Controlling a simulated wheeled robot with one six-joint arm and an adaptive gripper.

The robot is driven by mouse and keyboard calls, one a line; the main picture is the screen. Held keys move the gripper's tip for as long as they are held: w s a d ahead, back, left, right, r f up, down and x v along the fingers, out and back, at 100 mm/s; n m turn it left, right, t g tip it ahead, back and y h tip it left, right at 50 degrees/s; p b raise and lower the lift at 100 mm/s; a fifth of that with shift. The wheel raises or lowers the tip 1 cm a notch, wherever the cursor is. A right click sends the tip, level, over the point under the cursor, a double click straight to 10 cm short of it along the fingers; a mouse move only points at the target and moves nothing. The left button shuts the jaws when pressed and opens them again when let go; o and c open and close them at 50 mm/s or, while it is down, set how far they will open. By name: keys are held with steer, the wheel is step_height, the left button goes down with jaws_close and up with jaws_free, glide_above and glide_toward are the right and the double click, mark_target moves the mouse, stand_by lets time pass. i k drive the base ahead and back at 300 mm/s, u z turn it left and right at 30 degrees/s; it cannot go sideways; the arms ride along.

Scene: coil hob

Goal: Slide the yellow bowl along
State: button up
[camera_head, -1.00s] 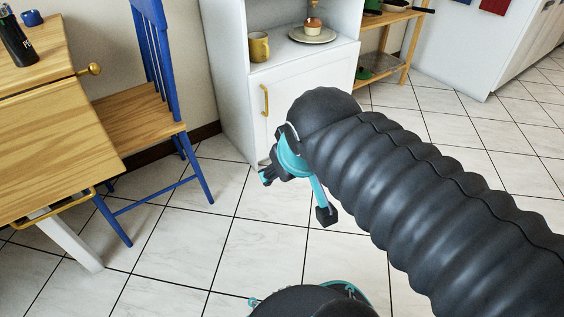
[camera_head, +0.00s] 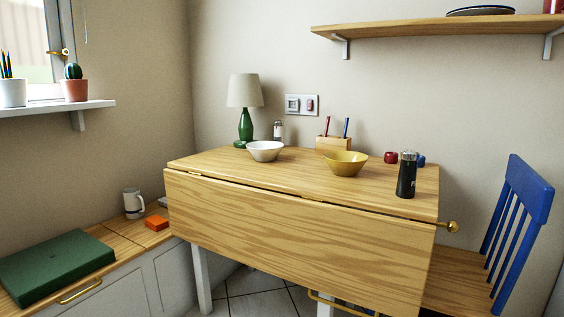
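The yellow bowl (camera_head: 345,163) stands upright on the wooden drop-leaf table (camera_head: 300,220), toward the back right of its top. A white bowl (camera_head: 265,151) stands to its left, apart from it. My gripper is out of view, so I cannot see whether it is open or shut.
A green lamp (camera_head: 245,110) is at the back left. A blue chair (camera_head: 515,215) is at the right. The table's front middle is clear.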

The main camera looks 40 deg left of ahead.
mark_target(342, 163)
steer(key=u, duration=1.75)
